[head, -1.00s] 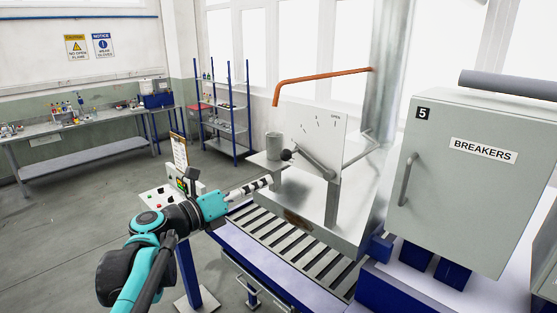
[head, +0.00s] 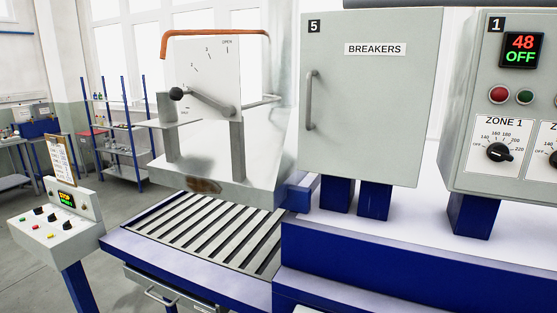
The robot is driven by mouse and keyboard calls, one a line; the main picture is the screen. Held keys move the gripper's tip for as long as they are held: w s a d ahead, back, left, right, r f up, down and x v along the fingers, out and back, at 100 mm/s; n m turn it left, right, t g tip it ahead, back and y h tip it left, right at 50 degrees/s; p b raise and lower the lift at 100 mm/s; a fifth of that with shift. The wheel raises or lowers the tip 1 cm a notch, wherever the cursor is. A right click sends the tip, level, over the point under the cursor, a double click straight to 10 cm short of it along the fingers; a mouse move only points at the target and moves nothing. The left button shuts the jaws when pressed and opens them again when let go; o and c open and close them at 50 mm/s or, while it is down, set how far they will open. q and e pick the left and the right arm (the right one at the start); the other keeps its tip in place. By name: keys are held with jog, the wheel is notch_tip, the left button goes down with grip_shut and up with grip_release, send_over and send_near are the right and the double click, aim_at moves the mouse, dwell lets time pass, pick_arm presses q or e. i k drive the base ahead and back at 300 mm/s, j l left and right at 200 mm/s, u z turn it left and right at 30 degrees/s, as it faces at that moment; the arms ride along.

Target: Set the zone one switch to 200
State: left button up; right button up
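The zone one switch (head: 499,152) is a black rotary knob under the label "ZONE 1" at the right of the head view. Numbers from about 140 to 220 ring it, and the exact setting of its pointer is too small to read. It sits on the grey control cabinet marked 1 (head: 463,100). Above it a display (head: 522,50) reads 48 in red and OFF in green. A second zone dial is cut off at the right edge. Neither of my grippers is in the head view.
A closed grey breakers cabinet (head: 372,105) marked 5 stands left of the control cabinet. Further left are a slatted roller conveyor (head: 205,235), a lever plate (head: 208,75) and a small control pedestal (head: 55,228). A red button (head: 499,95) and a green button (head: 525,96) sit above the switch.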

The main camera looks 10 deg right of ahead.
aim_at(499, 152)
jog(key=z, duration=2.15)
